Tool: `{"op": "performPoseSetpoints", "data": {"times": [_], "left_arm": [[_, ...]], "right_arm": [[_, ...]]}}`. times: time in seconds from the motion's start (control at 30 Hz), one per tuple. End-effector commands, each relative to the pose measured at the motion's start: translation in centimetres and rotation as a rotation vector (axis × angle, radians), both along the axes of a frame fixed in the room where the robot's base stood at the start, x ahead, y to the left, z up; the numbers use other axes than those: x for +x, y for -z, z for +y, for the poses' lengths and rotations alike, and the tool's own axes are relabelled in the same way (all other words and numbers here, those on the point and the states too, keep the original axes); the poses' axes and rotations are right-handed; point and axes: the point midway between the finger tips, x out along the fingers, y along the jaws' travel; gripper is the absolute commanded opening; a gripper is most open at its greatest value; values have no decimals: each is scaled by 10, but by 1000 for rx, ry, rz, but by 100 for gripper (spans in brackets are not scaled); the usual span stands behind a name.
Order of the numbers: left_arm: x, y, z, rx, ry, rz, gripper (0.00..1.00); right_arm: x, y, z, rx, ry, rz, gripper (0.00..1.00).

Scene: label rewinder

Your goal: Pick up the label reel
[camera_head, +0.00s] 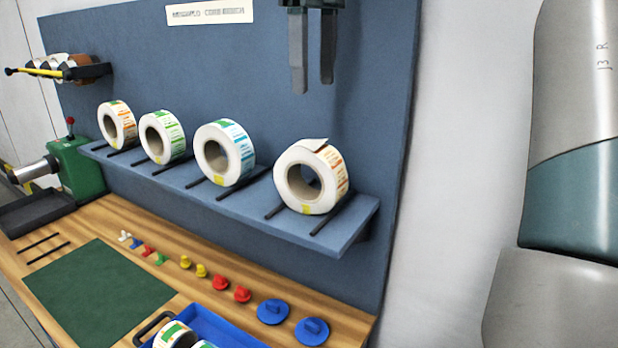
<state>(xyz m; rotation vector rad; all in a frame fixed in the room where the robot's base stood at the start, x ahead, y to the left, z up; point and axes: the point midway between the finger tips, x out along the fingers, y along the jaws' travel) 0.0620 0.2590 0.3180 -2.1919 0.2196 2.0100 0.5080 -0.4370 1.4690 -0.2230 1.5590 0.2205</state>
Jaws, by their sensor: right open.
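Label reels stand upright in a row on the blue shelf (345,238), each between dark pegs. The rightmost reel (282,188) has orange print and a loose label end at its top. To its left stand a reel with blue print (203,140), a reel with green print (148,140) and a smaller reel with orange print (106,128). My right gripper (313,85) hangs above the rightmost reel, fingers pointing down, apart and empty. It touches no reel. My left gripper is not in view.
A blue tray (228,328) with more reels is at the bottom edge. Coloured knobs and blue discs (312,331) line the wooden bench beside a green mat (98,290). A green machine (78,165) stands left. A blue back panel (240,60) rises behind the shelf.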

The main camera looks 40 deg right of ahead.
Motion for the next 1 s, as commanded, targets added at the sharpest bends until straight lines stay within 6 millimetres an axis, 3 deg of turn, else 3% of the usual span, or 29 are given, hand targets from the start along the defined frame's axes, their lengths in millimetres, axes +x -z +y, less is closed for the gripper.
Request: {"op": "performPoseSetpoints", "data": {"times": [0.27, 0.7, 1.0], "left_arm": [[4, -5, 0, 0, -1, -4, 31], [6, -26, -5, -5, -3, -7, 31], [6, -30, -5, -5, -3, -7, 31]], "right_arm": [[-1, 25, 0, 2, -2, 3, 61], [-1, 101, 1, 3, -1, 4, 61], [0, 122, 1, 1, 0, 0, 61]]}}
